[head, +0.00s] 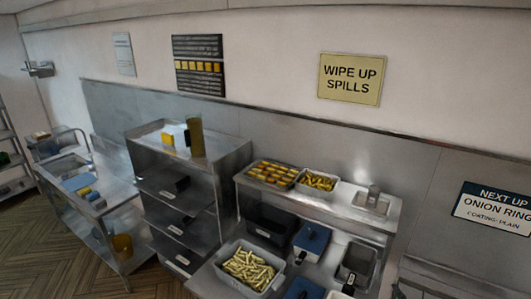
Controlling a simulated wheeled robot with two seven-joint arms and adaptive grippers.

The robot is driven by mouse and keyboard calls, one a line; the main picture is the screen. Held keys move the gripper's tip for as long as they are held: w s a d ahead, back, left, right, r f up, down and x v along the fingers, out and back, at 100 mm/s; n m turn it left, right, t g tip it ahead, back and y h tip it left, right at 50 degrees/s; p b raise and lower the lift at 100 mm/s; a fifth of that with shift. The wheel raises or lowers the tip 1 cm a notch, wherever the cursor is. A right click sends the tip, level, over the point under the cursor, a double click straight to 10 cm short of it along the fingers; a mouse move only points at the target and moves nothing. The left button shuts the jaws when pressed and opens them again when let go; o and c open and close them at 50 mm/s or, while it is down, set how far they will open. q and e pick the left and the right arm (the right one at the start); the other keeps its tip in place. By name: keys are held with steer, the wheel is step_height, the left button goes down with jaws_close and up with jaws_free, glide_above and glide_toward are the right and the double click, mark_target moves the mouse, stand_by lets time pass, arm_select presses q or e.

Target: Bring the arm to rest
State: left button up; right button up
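Neither of my arms nor grippers can be made out in the head view. The task names no object other than the arm. A steel frying station fills the lower right. On it are a grey tub of pale cut fries (248,269), a blue-topped item (311,238) with a black handle-like part, and a dark steel well (356,264).
A raised shelf (335,208) holds a tray of golden pieces (271,174), a tub of golden fries (317,181) and a steel cup (373,195). A steel rack (222,155) carries an amber container (195,137). A lower steel table (105,190) stands left; floor (40,255) is open there.

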steer(key=s+d+f+m+g+h, duration=0.1)
steer(key=s+d+f+m+g, duration=0.25)
steer(key=f, duration=0.45)
steer(key=s+d+f+m+g+h, duration=0.1)
steer(key=s+d+f+m+g, duration=0.15)
steer(key=s+f, duration=0.4)
steer(key=s+a+f+m+g+y, duration=0.25)
steer(key=s+f+g, duration=0.55)
steer(key=s+f, duration=0.7)
step_height(320, 180, down, 42)
steer(key=s+a+n+g+b, duration=0.1)
steer(key=s+n+b, duration=0.1)
steer(key=b, duration=1)
steer(key=s+f+b, duration=0.5)
steer(key=s+f, duration=0.4)
steer(key=f, duration=0.4)
steer(key=s+f+g+b, duration=0.1)
steer(key=s+f+b, duration=0.4)
steer(key=s+f, duration=0.5)
step_height(320, 180, down, 4)
steer(key=shift+s+a+f+g, duration=0.25)
steer(key=shift+s+g, duration=0.05)
